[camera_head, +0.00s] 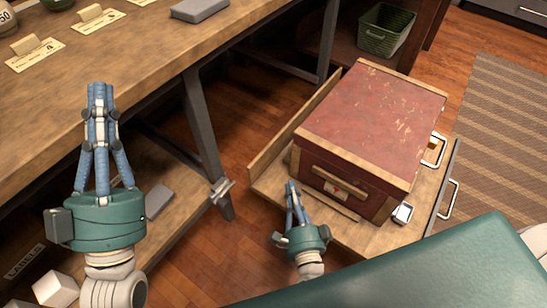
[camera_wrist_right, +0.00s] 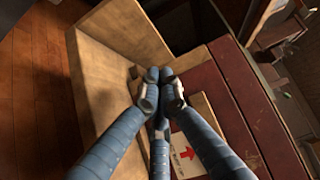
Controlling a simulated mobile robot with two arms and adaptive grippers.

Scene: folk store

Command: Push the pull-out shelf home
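The pull-out shelf (camera_head: 293,125) is a light wooden tray with a raised side wall and a dark front edge with a metal handle (camera_head: 447,199). It stands out from the unit over the floor. A red wood-trimmed chest (camera_head: 375,110) sits on it. My right gripper (camera_head: 291,186) has its fingers together at the shelf's near side, by the chest's labelled face. In the right wrist view the fingertips (camera_wrist_right: 158,74) meet over the shelf's board (camera_wrist_right: 105,90); I cannot tell whether they touch it. My left gripper (camera_head: 98,88) is shut and empty, above the counter's edge.
The wooden counter (camera_head: 130,60) with price cards and a grey block (camera_head: 199,9) fills the upper left, its dark legs (camera_head: 205,140) below. A green basket (camera_head: 385,30) stands behind the chest. A striped rug (camera_head: 495,130) lies on the right. A green surface (camera_head: 440,275) crosses the lower right.

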